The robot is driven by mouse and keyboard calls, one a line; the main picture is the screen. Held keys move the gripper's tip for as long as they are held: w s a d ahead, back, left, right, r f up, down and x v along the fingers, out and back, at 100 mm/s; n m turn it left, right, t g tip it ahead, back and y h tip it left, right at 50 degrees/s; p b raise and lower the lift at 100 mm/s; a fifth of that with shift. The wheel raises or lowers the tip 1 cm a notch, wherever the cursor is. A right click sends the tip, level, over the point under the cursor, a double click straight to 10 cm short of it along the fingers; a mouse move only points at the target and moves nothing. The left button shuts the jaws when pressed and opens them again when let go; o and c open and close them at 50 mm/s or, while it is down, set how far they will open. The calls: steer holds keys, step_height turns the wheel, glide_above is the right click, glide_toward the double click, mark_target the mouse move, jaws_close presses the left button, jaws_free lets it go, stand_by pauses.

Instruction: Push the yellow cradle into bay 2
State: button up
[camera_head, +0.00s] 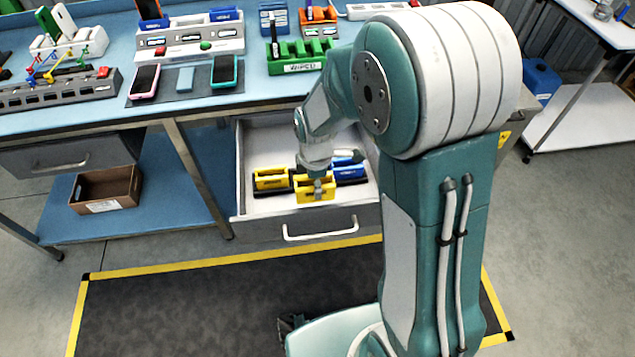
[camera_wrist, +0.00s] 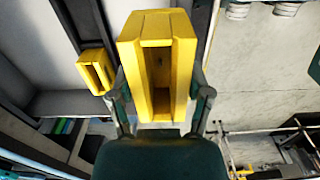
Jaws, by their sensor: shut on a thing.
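A yellow cradle (camera_wrist: 184,60) fills the middle of the wrist view, with one finger of my gripper (camera_wrist: 162,95) on each side of it. In the head view, my gripper (camera_head: 317,180) is low over the open drawer (camera_head: 258,208), shut on this yellow cradle (camera_head: 305,195). I cannot tell whether the cradle is lifted clear of the drawer. A second yellow cradle (camera_head: 270,179) sits in the drawer to the left; it also shows in the wrist view (camera_wrist: 97,71). No bay marked 2 is readable.
Blue cradles (camera_head: 350,171) lie in the drawer to the right, partly behind my arm. The workbench (camera_head: 270,95) above carries a white dock (camera_head: 190,39), a grey dock (camera_head: 60,90), phones on a dark mat (camera_head: 185,81) and a green rack (camera_head: 300,58) labelled "WIPED". A cardboard box (camera_head: 105,190) stands on the lower shelf.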

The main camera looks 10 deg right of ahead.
steer(key=shift+d, duration=0.1)
steer(key=shift+d+r, duration=0.2)
steer(key=shift+r, duration=0.05)
steer(key=shift+a+r, duration=0.2)
steer(key=shift+r, duration=0.15)
steer(key=shift+d+r, duration=0.1)
steer(key=shift+r, duration=0.05)
stand_by(0.4)
steer(key=shift+r, duration=1.45)
